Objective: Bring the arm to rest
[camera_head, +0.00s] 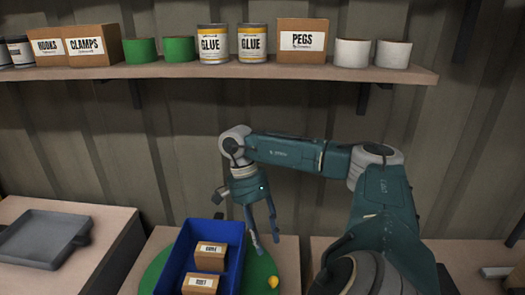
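My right arm (290,152) comes in from the right and bends over the middle of the view, in front of the wall. My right gripper (264,237) points down, with its fingers apart and nothing between them. It hangs at the right side of a blue bin (235,270); I cannot tell its exact height above the bin's rim. My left gripper is not in view.
The bin holds small labelled boxes (211,250) and stands on a green round surface (155,270) with a small yellow thing (273,282). A shelf (200,71) with boxes and cans runs above. A grey tray (38,240) lies on the left bench.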

